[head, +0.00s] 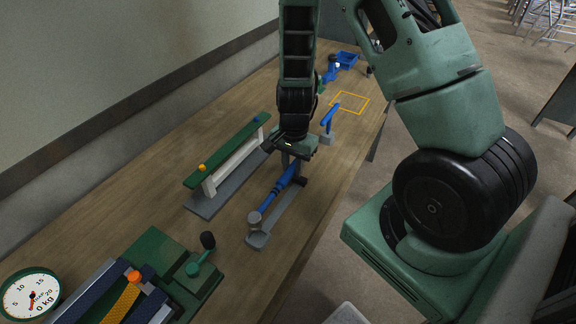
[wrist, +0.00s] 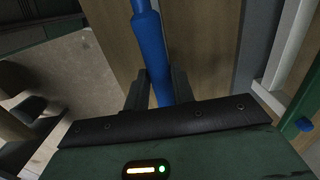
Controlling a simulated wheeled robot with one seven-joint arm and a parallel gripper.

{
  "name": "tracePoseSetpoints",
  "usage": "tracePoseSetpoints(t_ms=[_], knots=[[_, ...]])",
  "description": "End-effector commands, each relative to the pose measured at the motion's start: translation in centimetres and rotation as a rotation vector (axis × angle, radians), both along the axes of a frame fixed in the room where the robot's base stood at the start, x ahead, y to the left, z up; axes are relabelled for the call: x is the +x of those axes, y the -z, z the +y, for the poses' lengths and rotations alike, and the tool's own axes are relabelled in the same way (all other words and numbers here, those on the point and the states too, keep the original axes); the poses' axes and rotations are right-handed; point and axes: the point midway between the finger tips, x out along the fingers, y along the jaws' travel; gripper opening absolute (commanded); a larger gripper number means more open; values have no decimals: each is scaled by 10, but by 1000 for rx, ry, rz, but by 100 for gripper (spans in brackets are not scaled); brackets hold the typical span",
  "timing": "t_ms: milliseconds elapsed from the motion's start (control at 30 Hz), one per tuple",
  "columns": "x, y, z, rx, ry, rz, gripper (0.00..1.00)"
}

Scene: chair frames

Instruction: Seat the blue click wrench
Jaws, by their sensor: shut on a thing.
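The blue click wrench (head: 281,184) lies at a slant along a long grey stand (head: 258,240) on the bench. Its near end is at the grey post of the stand. My gripper (head: 294,158) is over its far end, pointing down. In the wrist view the blue wrench shaft (wrist: 150,40) runs between my two dark fingers (wrist: 157,92), which are shut on it. My gripper hides the wrench's far end in the head view. I cannot tell whether the wrench touches the stand along its length.
A green-topped rail (head: 228,152) stands left of the wrench. A green vise-like fixture (head: 160,262) and a dial scale (head: 30,296) are at the near left.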

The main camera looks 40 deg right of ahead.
Motion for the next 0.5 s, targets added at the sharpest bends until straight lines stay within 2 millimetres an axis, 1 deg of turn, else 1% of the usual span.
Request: tracePoseSetpoints(t_ms=[400,500], knots=[[0,-1,-1,3,10,0,0],[0,4,-1,3,9,0,0]])
